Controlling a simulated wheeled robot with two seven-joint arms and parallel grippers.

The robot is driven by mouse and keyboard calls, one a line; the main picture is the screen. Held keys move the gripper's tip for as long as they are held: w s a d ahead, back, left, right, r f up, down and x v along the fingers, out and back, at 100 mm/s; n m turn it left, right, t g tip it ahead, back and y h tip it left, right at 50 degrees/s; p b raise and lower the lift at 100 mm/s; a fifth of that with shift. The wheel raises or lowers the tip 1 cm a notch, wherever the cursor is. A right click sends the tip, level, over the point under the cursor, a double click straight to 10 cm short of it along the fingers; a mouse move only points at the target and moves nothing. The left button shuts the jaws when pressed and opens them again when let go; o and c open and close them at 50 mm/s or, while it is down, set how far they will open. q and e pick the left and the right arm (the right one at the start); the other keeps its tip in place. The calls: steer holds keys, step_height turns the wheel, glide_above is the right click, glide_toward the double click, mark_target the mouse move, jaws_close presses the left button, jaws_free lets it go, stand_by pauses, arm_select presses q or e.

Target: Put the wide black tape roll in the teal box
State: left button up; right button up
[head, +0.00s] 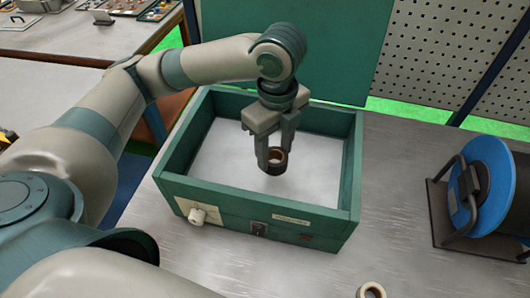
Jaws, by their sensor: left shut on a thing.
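My left gripper (274,158) points down over the inside of the teal box (240,209). It is shut on the wide black tape roll (276,167), a dark ring with a brown core. The roll is between the fingertips and appears over the box's pale floor. I cannot tell whether the roll touches the floor. The box is open on top and otherwise looks empty. My right gripper is not in view.
A light-coloured ring or roll (371,290) lies on the metal table in front of the box. A blue spool on a dark stand (489,185) stands at the right. A teal panel (285,45) rises behind the box. Table between box and spool is clear.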

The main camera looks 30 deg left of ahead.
arm_select(q)
steer(key=w+a+f, duration=0.2)
steer(key=a, duration=0.1)
steer(key=shift+a+f, duration=0.2)
steer(key=shift+f+p, duration=0.85)
steer(key=shift+f, duration=1.15)
steer(key=shift+f, duration=0.1)
steer(key=o, duration=1.1)
